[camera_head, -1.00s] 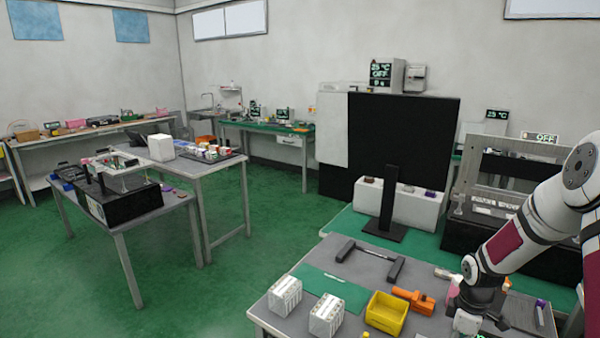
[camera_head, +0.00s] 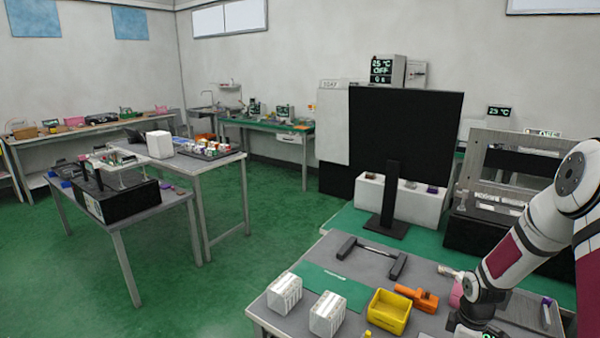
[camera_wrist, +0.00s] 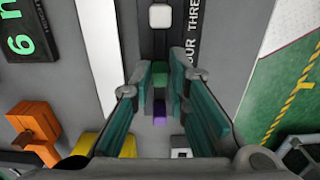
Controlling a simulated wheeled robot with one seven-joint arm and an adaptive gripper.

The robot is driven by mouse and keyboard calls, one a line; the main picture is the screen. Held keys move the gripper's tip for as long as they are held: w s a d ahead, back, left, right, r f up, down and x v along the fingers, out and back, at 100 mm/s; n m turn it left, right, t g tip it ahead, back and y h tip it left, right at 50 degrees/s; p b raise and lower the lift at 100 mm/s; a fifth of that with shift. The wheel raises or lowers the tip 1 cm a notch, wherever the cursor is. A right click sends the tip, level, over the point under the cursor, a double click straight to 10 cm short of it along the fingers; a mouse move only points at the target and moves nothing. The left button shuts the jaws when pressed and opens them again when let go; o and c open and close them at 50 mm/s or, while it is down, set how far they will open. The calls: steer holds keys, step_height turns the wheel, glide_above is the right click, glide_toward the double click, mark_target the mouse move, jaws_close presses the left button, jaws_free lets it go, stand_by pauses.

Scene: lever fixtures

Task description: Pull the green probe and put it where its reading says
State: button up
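In the wrist view a small green block (camera_wrist: 160,80), which looks like the green probe, sits in a dark slot between my fingertips. My gripper (camera_wrist: 159,88) reaches down with its two teal-padded fingers apart on either side of it; a gap shows at the sides, and I see no clear contact. A purple piece (camera_wrist: 160,110) lies in line just below the green one. A dark display (camera_wrist: 25,38) at the left shows green characters, cut off by the picture edge, with a 6 readable. In the head view my gripper is mostly below the picture edge.
A yellow bin (camera_head: 388,312), an orange tool-like object (camera_head: 417,297), two white blocks (camera_head: 285,294) and a black handle-shaped bar (camera_head: 371,259) stand on the near table. A black panel on a stand (camera_head: 405,125) rises behind. The green mat (camera_head: 330,283) is mostly clear.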

jaws_close()
steer(key=shift+o, duration=0.6)
jaws_free()
jaws_close()
steer(key=shift+r+p, duration=0.35)
steer(key=shift+r, duration=0.35)
steer(key=shift+r+p, duration=0.8)
steer(key=shift+r, duration=1.2)
steer(key=shift+r+p, duration=0.4)
steer(key=shift+r, duration=0.65)
